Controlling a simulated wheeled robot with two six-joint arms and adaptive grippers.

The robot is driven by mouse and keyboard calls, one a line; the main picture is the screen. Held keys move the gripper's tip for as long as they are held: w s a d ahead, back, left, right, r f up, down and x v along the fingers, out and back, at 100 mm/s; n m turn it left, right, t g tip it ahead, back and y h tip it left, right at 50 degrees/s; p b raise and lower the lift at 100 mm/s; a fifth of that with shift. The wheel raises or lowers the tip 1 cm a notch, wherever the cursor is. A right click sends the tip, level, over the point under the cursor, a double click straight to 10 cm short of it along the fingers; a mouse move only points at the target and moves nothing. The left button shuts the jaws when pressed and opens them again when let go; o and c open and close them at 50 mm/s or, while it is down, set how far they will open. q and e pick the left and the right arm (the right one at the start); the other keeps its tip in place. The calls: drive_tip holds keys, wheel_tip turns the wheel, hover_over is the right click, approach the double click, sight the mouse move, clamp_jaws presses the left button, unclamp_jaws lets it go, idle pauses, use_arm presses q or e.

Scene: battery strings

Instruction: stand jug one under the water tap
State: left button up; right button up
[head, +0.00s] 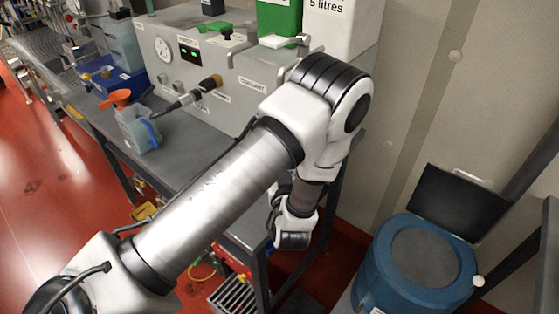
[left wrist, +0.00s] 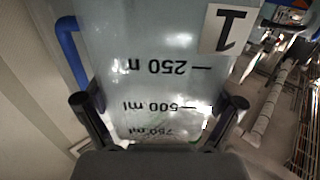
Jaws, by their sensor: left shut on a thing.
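Jug one (left wrist: 150,45) fills the middle of the left wrist view. It is pale and translucent, with a black 1 on a white label, 250, 500 and 750 ml marks, and a blue handle (left wrist: 70,48) on the left. The marks read upside down, with the higher ones nearest the palm. My left gripper (left wrist: 160,112) has a finger on each side of it and is shut on it. In the head view my left arm hides the gripper and this jug. I cannot make out the water tap for certain. My right gripper is out of view.
Another jug (head: 137,132) with a blue handle and an orange funnel (head: 117,98) stands on the grey bench (head: 185,135). A grey machine (head: 215,70) with a gauge stands behind. A blue round bin (head: 378,262) with an open lid is at the right.

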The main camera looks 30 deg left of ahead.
use_arm(q)
drive_tip(key=shift+f, duration=0.2)
drive_tip(key=shift+a+f+b, duration=0.1)
drive_tip(key=shift+f+b, duration=0.1)
drive_tip(key=shift+b, duration=0.1)
drive_tip(key=shift+s+d+f+b, duration=0.1)
drive_tip(key=shift+d+f+b, duration=0.15)
drive_tip(key=shift+f+b, duration=0.1)
drive_tip(key=o, duration=1)
